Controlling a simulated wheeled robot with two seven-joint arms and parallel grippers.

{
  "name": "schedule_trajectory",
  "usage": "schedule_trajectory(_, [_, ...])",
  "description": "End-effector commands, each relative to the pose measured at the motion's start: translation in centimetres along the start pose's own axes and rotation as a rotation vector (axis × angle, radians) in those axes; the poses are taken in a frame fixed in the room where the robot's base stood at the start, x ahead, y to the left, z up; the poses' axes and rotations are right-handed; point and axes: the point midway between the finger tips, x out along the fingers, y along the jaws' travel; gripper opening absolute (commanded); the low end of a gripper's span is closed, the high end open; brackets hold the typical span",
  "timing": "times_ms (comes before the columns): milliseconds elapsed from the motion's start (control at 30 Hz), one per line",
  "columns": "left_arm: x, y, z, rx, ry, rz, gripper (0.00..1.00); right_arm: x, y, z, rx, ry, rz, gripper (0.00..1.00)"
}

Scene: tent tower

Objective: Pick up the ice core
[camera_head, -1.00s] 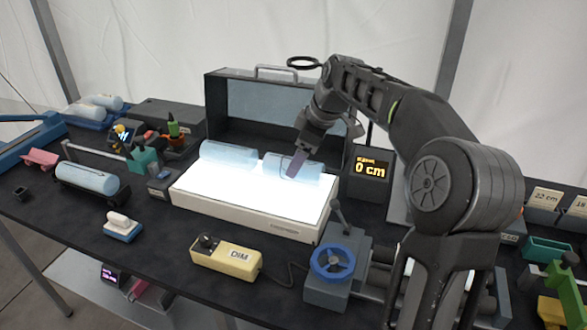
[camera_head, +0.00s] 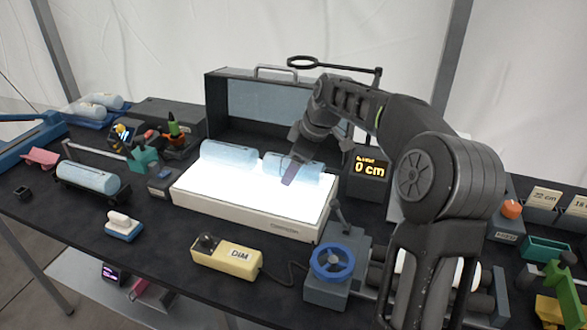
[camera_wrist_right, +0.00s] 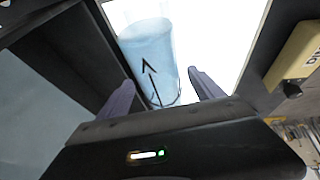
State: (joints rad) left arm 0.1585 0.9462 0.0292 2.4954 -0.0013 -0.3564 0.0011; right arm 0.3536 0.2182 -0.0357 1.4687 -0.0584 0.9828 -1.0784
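A pale blue ice core (camera_head: 308,170) with a dark arrow lies on the right part of the bright light box (camera_head: 250,218). A second ice core (camera_head: 228,155) lies on its left part. My right gripper (camera_head: 290,172) is over the right core, pointing down. In the right wrist view, the right gripper's purple fingers (camera_wrist_right: 160,92) are spread apart, with the arrow-marked core (camera_wrist_right: 150,60) showing between and beyond them. I cannot tell whether a finger touches it. My left gripper is not in view.
An open dark case (camera_head: 285,125) stands behind the light box, with a "0 cm" display (camera_head: 369,172) to its right. A yellow DIM box (camera_head: 227,257) and a blue-wheeled vise (camera_head: 332,262) stand in front. Another core (camera_head: 88,177) rests in a cradle at left.

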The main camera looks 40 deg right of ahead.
Motion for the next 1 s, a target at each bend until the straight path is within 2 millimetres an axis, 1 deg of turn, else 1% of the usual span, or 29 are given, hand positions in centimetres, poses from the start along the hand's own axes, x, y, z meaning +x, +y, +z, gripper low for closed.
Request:
schedule_trajectory(33, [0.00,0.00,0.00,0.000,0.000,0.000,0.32,-0.01,0.00,0.00,0.000,0.000,0.000,0.71])
schedule_trajectory(67, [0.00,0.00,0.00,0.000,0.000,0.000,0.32,-0.01,0.01,0.00,0.000,0.000,0.000,0.69])
schedule_trajectory(900, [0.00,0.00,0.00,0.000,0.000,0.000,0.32,-0.01,-0.01,-0.01,0.000,0.000,0.000,0.00])
schedule_trajectory(1000, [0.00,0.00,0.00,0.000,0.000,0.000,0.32,0.00,-0.01,-0.01,0.000,0.000,0.000,0.00])
